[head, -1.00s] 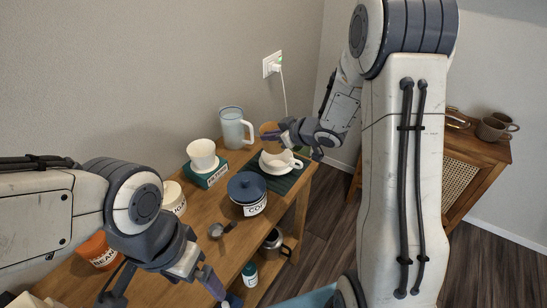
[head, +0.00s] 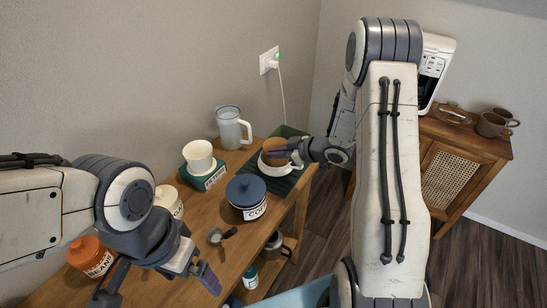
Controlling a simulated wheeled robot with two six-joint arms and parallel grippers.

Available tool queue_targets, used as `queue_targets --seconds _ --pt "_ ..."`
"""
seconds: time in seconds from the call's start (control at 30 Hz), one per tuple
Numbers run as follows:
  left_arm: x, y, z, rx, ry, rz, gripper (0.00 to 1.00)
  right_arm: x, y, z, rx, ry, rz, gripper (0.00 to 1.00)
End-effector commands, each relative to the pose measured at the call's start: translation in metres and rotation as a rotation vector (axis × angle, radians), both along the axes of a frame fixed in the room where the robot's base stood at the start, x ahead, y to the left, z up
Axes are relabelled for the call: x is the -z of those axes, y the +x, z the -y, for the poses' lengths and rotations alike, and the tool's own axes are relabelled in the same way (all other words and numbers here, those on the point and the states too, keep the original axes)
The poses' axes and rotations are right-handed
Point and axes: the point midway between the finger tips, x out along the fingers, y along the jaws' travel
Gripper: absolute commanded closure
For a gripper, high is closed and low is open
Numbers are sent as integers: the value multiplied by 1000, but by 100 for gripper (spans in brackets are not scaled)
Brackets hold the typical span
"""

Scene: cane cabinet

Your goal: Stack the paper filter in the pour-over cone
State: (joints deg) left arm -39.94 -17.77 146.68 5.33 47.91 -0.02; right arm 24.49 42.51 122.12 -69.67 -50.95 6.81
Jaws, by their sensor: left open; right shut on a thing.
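The paper filter (head: 273,147) is a tan, cone-like piece at the far right end of the wooden table. My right gripper (head: 287,153) is shut on it, reaching in from the right. The white pour-over cone (head: 268,168) with its wide white base stands on a dark green mat. The filter is at the cone's mouth, its lower part hidden by the rim; I cannot tell whether it is seated. My fingers cover part of the cone. My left gripper (head: 185,268) is open and empty over the near left part of the table.
A white cup-like piece on a green labelled box (head: 205,179), a glass jug (head: 231,128) and a blue-lidded jar (head: 247,196) stand left of the cone. A scoop (head: 220,235) and an orange jar (head: 89,256) are nearer. A cabinet (head: 460,165) stands at right.

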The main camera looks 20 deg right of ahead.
Motion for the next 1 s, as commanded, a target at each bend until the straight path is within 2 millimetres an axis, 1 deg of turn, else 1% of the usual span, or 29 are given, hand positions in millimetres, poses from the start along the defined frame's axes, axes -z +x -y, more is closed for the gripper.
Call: queue_targets --seconds 0.03,0.13,0.37,0.6,0.63,0.67,0.7,1.0 --pt "0 0 0 0 0 0 5 8 0 -1 0 2 -3 100" --pt "0 0 0 0 0 0 5 14 0 -1 -1 -1 -1 100" --pt "0 0 0 0 0 0 5 15 1 -2 -2 -2 1 100" --pt "5 0 0 0 0 0 5 21 1 -2 -2 -1 1 100" --pt "4 0 0 0 0 0 5 20 1 -2 -2 -1 1 83" --pt "3 0 0 0 0 0 5 20 1 -2 -2 -1 1 71" --pt "3 0 0 0 0 0 5 20 1 -2 -2 -1 1 64" --pt "3 0 0 0 0 0 5 18 1 -2 -2 -2 1 64"
